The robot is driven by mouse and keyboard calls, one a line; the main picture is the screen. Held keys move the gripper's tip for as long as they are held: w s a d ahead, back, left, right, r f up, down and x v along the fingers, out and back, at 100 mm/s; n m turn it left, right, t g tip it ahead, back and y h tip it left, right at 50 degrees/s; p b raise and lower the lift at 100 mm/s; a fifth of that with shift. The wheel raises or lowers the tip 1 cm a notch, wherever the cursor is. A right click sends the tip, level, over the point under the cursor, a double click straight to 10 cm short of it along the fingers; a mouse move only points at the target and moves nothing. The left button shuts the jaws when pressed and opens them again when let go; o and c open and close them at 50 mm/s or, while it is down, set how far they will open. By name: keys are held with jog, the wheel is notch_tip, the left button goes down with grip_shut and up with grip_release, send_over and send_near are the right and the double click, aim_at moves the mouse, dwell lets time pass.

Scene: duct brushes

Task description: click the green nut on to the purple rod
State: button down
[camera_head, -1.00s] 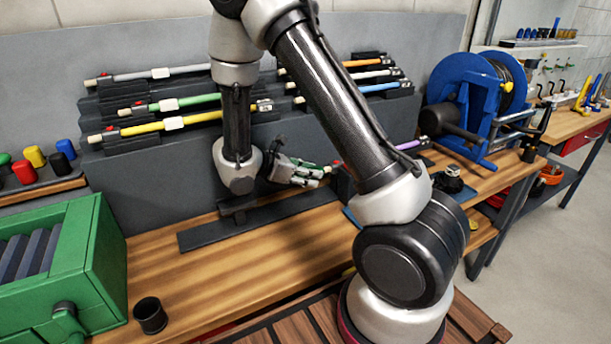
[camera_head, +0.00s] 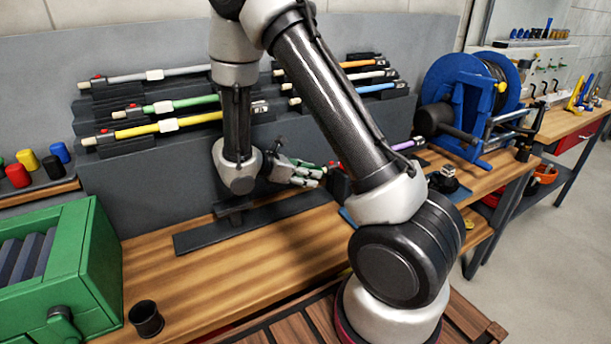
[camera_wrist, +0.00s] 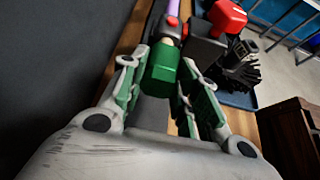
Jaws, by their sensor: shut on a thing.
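My gripper (camera_wrist: 160,72) is shut on the green nut (camera_wrist: 160,66), a short green cylinder between the two green-padded fingers in the wrist view. The purple rod (camera_wrist: 173,8) lies beyond the nut, roughly in line with it. A small red button shows at the rod's near end. The nut's far end is close to the rod's end; I cannot tell whether they touch. In the head view my gripper (camera_head: 318,172) points right, and part of the purple rod (camera_head: 407,145) shows right of my forearm.
A dark block with a red top (camera_wrist: 228,16) stands beside the rod. A blue tray (camera_wrist: 238,98) with a dark device lies to its right. A rack of coloured rods (camera_head: 130,146) stands behind. A green box (camera_head: 85,250) and a black cup (camera_head: 146,318) are at left.

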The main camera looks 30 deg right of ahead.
jog(key=shift+d, duration=0.75)
jog(key=c, duration=1)
grip_release()
jog(key=v, duration=1.2)
jog(key=s+m+g+y, duration=0.3)
jog(key=s+m+y, duration=0.3)
jog(key=s, duration=0.4)
jog(key=s+d+r+m+t+y, duration=0.2)
jog(key=s+r+m, duration=0.2)
jog(key=r, duration=0.1)
jog(key=s+d+r+m+t+y, duration=0.2)
jog(key=s+r+m+t, duration=0.1)
jog(key=r, duration=0.3)
jog(key=s+d+r+m+t+y, duration=0.2)
jog(key=s+d+r+m, duration=0.1)
jog(key=s+r+m, duration=0.2)
jog(key=shift+s+d+r, duration=0.1)
jog(key=shift+s+r, duration=0.1)
jog(key=shift+s, duration=0.1)
